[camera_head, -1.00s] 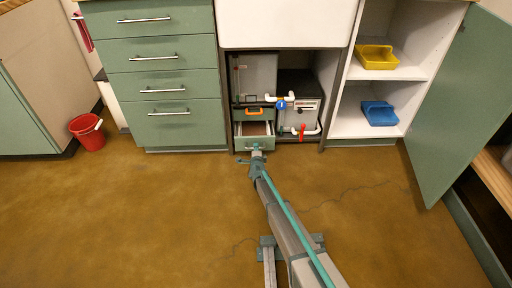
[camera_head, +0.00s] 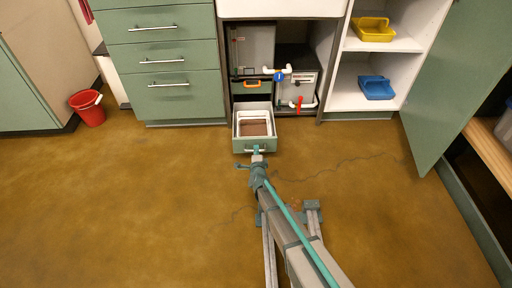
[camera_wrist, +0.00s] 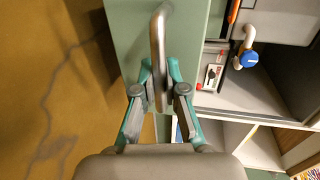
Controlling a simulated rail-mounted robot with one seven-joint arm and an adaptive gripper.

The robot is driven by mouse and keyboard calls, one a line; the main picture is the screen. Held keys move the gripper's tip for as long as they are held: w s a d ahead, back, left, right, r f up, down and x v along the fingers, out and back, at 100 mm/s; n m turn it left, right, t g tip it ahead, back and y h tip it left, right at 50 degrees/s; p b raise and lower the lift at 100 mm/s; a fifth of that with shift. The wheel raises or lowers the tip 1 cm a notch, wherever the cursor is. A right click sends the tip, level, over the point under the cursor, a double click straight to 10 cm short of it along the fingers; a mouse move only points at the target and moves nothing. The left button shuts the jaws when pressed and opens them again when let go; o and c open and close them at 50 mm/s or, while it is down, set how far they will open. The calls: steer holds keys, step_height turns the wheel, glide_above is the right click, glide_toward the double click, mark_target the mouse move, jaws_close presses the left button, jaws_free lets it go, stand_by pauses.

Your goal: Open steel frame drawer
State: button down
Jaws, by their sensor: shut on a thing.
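The drawer (camera_head: 240,144) with a green front stands pulled well out of the grey steel frame under the white sink unit. A light tray with a brown inside shows in it. Its silver bar handle (camera_wrist: 158,38) runs upright in the wrist view, on the green drawer front (camera_wrist: 122,22). My gripper (camera_head: 257,150) is at the handle in the head view. In the wrist view, its teal fingers (camera_wrist: 158,92) are shut on the lower part of the handle.
An open cabinet door (camera_head: 450,95) juts out at the right. A red bucket (camera_head: 88,109) stands at the left. The floor ahead is clear.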

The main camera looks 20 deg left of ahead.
steer(key=shift+s, duration=0.1)
steer(key=c, duration=1.2)
jaws_free()
steer(key=v, duration=1.2)
